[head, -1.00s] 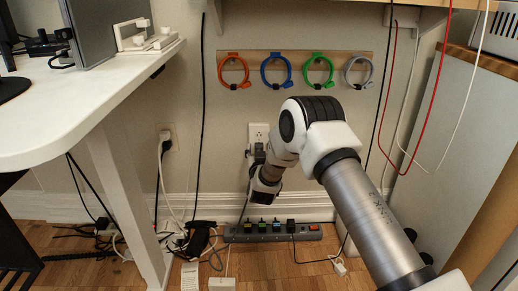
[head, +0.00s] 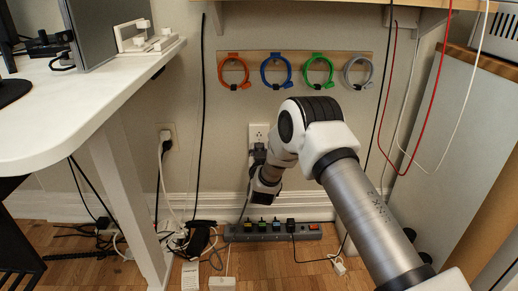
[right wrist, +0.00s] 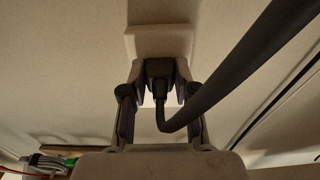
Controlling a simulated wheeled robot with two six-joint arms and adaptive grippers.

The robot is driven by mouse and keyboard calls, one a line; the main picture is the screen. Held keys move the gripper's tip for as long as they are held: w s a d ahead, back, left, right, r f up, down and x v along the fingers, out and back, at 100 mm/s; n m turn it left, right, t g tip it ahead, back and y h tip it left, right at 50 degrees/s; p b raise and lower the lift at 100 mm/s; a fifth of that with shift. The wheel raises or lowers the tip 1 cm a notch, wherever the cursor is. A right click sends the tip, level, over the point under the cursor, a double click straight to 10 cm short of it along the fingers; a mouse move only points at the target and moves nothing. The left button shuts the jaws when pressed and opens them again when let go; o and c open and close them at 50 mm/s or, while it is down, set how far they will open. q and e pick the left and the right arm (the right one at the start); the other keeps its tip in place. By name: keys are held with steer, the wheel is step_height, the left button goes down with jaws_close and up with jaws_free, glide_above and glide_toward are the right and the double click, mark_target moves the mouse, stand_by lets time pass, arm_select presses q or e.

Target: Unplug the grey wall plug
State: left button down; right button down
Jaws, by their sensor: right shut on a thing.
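The grey wall plug (right wrist: 160,70) is dark grey and sits at the white outlet plate (right wrist: 158,42) on the wall. Its thick dark cable bends down and runs off to the upper right in the right wrist view. My right gripper (right wrist: 160,92) is shut on the plug, with one finger on each side. In the head view the plug (head: 258,150) shows small and dark at the lower part of the outlet plate (head: 258,132), partly hidden by my right wrist. No gap between plug and plate can be made out. My left gripper is not in view.
A grey power strip (head: 275,231) with several plugs lies on the floor below. Another outlet with plugs (head: 165,140) is further left. Coloured cable loops hang on a rack (head: 345,57) above. A white desk (head: 70,110) stands left and a grey cabinet (head: 440,130) right.

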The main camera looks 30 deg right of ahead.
steer(key=shift+p+v, duration=1.4)
steer(key=shift+v, duration=1.55)
